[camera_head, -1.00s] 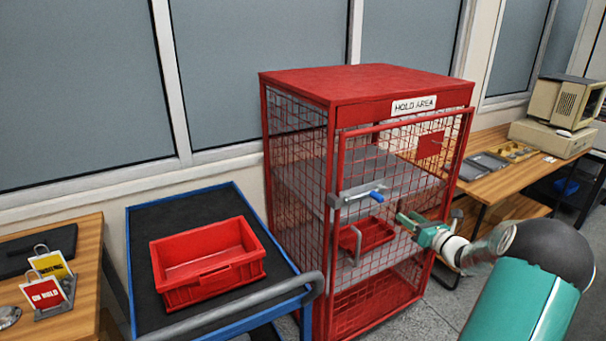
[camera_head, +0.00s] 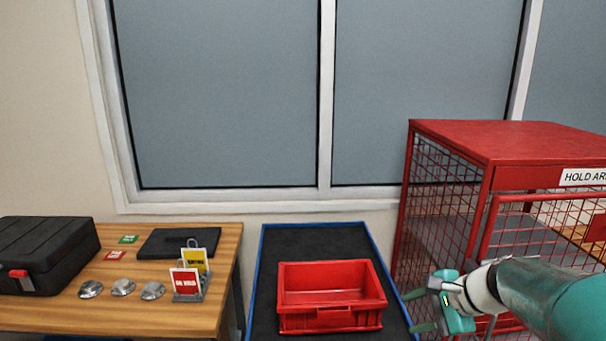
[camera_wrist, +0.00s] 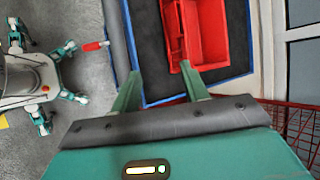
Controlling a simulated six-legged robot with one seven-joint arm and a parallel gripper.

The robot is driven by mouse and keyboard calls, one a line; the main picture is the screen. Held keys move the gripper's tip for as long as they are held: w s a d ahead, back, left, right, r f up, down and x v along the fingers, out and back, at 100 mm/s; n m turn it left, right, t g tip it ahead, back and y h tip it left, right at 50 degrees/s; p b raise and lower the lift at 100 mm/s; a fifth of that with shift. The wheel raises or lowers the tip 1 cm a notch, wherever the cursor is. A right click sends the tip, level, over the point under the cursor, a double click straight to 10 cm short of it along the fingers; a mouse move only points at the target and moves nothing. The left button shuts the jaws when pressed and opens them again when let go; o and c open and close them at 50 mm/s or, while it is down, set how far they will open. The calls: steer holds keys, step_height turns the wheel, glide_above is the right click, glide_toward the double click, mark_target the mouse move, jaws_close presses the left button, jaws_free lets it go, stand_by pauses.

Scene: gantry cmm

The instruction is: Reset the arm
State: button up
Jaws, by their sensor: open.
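My gripper (camera_head: 417,313) is at the lower right of the head view, in front of the red mesh cage. Its two fingers are spread apart with nothing between them. In the wrist view the open fingers (camera_wrist: 160,92) point toward the cart and the red bin. My teal arm reaches in from the right edge of the head view.
A red bin (camera_head: 330,322) sits on the blue-edged cart (camera_head: 262,290). The red cage (camera_head: 500,150) stands to its right. On the left, a wooden table (camera_head: 60,318) holds a black case (camera_head: 45,252), several metal discs and tags on a stand (camera_head: 187,297). Windows line the wall.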

steer(key=s+a+r+n+h, duration=0.1)
steer(key=s+a+n+h, duration=0.2)
steer(key=s+n, duration=0.4)
steer(key=s+a+r+n+h, duration=0.1)
steer(key=s+a+n+h, duration=0.2)
steer(key=s+a+n, duration=0.2)
steer(key=s+n, duration=0.3)
steer(key=s, duration=0.3)
steer(key=shift+r, duration=0.3)
steer(key=shift+d, duration=0.1)
